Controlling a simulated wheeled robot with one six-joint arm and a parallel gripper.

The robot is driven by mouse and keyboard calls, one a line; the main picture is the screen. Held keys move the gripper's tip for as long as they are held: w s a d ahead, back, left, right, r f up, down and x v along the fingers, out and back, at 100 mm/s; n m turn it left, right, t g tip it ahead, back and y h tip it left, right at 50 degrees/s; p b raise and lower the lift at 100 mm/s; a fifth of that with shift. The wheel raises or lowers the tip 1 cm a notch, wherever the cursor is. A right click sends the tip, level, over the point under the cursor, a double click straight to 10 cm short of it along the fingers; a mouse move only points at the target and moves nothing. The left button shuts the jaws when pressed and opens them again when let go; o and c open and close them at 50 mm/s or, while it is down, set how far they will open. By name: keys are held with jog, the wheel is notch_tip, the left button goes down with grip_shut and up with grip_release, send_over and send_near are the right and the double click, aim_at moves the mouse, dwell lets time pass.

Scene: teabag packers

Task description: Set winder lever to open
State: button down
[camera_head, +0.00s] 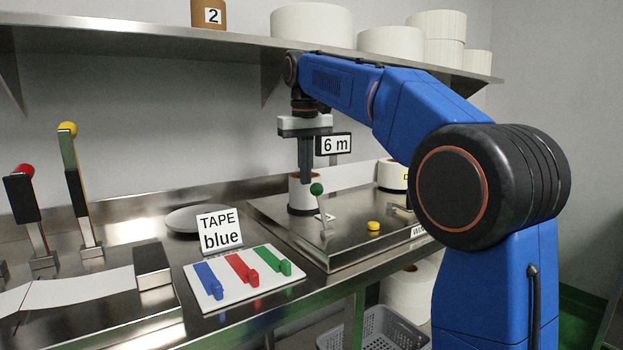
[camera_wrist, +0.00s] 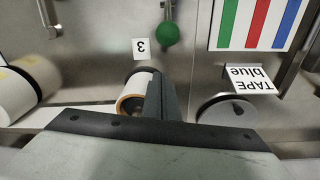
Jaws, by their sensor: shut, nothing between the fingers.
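The winder (camera_head: 345,232) is a low steel box, its front label partly hidden by my arm. A lever with a green ball knob (camera_head: 316,189) stands up near its left front edge, leaning slightly. In the wrist view the green knob (camera_wrist: 167,34) shows at the top, apart from my fingers. My gripper (camera_head: 306,182) points down, shut and empty, just behind and above the knob and in front of a white roll (camera_head: 295,194). The shut fingers also show in the wrist view (camera_wrist: 158,98), overlapping that roll in the picture.
A "6 m" sign (camera_head: 335,144) is beside my gripper. A yellow button (camera_head: 373,226) sits on the winder top. A "TAPE blue" sign (camera_head: 220,232) and a white board (camera_head: 240,296) with blue, red and green strips lie left. Levers with red and yellow knobs stand far left. A shelf hangs above.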

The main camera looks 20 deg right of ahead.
jog(key=shift+s+d+f, duration=0.15)
jog(key=shift+s+f, duration=0.05)
jog(key=shift+s, duration=0.75)
jog(key=shift+s+d+f, duration=0.1)
jog(key=shift+s+f, duration=0.05)
jog(key=shift+s, duration=0.75)
jog(key=shift+s+r, duration=0.1)
jog(key=shift+s, duration=0.05)
jog(key=shift+s+d+r+t+y, duration=0.15)
jog(key=shift+s+d+r+t, duration=0.1)
jog(key=shift+s+t, duration=0.25)
jog(key=shift+s+d+r+t+y, duration=0.15)
jog(key=shift+s+r+t, duration=0.05)
jog(key=shift+s+t, duration=0.25)
jog(key=s+d+t+y, duration=0.2)
jog(key=s+t, duration=0.4)
jog(key=s, duration=0.3)
jog(key=shift+s+d+t, duration=0.35)
jog(key=shift+d, duration=0.2)
jog(key=shift+s+f, duration=0.1)
jog(key=shift+f, duration=0.1)
